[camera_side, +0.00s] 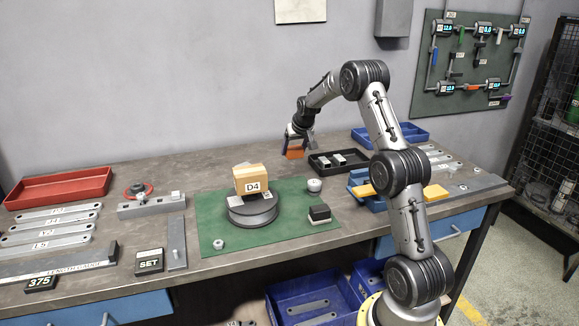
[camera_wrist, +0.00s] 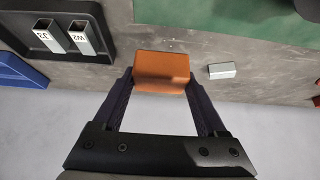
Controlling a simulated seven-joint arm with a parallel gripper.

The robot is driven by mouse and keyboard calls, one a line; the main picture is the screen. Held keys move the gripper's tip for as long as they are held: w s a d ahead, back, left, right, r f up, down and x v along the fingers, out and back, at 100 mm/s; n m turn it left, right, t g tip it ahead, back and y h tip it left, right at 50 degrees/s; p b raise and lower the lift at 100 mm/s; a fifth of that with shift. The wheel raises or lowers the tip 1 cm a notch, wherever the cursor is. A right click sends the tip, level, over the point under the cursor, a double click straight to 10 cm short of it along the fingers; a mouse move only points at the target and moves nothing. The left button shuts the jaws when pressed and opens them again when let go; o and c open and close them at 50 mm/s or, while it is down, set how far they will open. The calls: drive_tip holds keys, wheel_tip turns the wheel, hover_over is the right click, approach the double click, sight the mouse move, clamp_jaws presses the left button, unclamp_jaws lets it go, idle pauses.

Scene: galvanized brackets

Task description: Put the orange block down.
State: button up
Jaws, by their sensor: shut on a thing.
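The orange block (camera_wrist: 162,70) is between the two fingers of my gripper (camera_wrist: 163,82) in the wrist view. In the side view the orange block (camera_side: 294,153) shows under my gripper (camera_side: 300,143), near the back edge of the bench. My gripper is shut on the block. Whether the block touches the bench top (camera_side: 190,164) or hangs just above it, I cannot tell.
A black tray (camera_wrist: 103,47) with silver blocks is close by. A green mat (camera_side: 212,212) carries a round turntable (camera_side: 252,211) with a cardboard box labelled D4 (camera_side: 250,173). A small silver block (camera_wrist: 222,71) lies near my gripper. Blue trays (camera_side: 410,134) stand at the right.

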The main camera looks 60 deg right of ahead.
drive_tip(key=x, duration=0.8)
drive_tip(key=shift+w+d+r, duration=0.2)
drive_tip(key=shift+w+r, duration=0.05)
drive_tip(key=shift+f, duration=1.25)
drive_tip(key=shift+f, duration=0.2)
drive_tip(key=shift+f, duration=0.35)
drive_tip(key=shift+f, duration=0.1)
drive_tip(key=o, duration=1.4)
drive_tip(key=shift+o, duration=0.2)
